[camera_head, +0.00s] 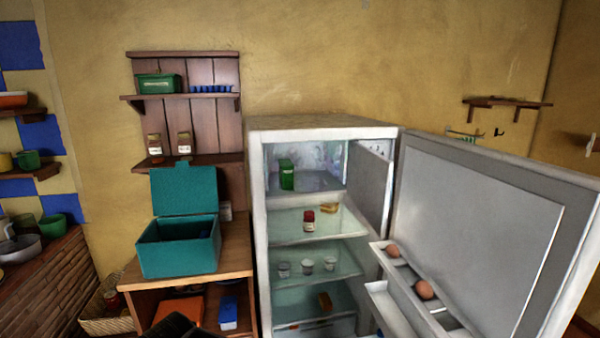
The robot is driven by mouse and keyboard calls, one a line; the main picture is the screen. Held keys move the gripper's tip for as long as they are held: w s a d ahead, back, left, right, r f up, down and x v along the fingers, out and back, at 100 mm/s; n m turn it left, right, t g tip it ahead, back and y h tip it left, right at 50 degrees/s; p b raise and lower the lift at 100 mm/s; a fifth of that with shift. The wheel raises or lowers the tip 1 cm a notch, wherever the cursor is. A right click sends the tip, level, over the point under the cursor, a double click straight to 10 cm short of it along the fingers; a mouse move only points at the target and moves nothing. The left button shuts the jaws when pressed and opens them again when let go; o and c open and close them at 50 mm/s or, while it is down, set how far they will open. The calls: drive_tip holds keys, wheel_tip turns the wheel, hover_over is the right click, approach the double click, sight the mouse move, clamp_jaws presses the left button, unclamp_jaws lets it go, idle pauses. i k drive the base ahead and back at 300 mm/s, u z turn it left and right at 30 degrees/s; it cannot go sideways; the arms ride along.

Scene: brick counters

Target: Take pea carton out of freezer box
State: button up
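The pea carton (287,174) is a small green upright box. It stands inside the freezer box (325,179), the frosty top compartment of the white fridge, towards its left side. The freezer box's inner flap (369,187) is swung open to the right. The large fridge door (470,235) is also wide open to the right. No gripper fingers show in this view. A dark shape at the bottom edge, left of the fridge, may be part of my arm, but I cannot tell. Nothing is seen touching the carton.
Fridge shelves below hold a red-lidded jar (309,220), a yellow item (329,208) and small cups (307,265). Eggs (424,290) sit in the door rack. An open teal box (180,246) stands on a wooden cabinet (236,250) left of the fridge.

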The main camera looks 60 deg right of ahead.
sight(286, 168)
drive_tip(key=z, duration=0.85)
drive_tip(key=i, duration=0.95)
drive_tip(key=z, duration=0.85)
